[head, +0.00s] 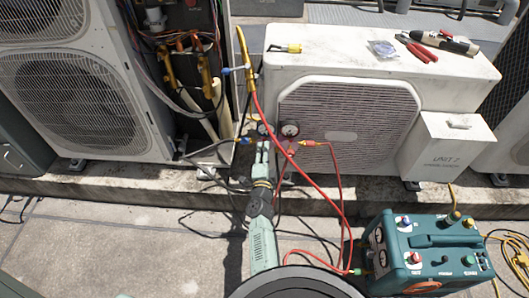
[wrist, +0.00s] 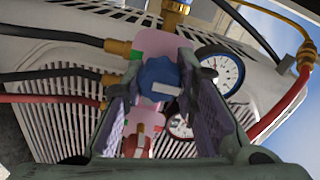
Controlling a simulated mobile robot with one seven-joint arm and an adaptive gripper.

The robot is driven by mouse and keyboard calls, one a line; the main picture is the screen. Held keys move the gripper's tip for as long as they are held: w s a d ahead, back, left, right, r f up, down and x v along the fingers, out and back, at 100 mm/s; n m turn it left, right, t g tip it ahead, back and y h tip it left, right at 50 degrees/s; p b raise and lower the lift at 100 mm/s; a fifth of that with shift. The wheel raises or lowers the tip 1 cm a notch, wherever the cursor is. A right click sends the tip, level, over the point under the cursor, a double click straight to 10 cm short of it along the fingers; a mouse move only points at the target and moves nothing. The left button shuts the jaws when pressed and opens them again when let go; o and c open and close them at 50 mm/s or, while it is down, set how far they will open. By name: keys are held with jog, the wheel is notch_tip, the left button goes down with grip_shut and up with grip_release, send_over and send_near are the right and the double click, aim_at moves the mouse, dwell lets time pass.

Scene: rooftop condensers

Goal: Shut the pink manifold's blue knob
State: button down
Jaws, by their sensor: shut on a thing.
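The pink manifold (wrist: 150,45) hangs in front of the white condenser's grille, with hoses running off its side. Its blue knob (wrist: 159,78) has a pale bar mark and sits between my fingertips in the wrist view. My gripper (wrist: 158,82) is shut on this knob, with one finger on each side. The red knob (wrist: 136,145) shows lower down, between the fingers and apart from the tips. In the head view my gripper (head: 263,150) reaches the manifold beside a round gauge (head: 290,130) and hides much of it.
Two gauges, a larger one (wrist: 221,72) and a smaller one (wrist: 181,127), sit close to my right finger. A red hose (head: 300,165) crosses near my arm. A teal machine (head: 425,255) stands at lower right. Pliers (head: 422,52) lie on the condenser (head: 350,60).

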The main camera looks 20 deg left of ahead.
dwell(0.4)
jog(key=c, duration=1.3)
grip_release()
jog(key=v, duration=0.7)
jog(key=shift+s, duration=0.3)
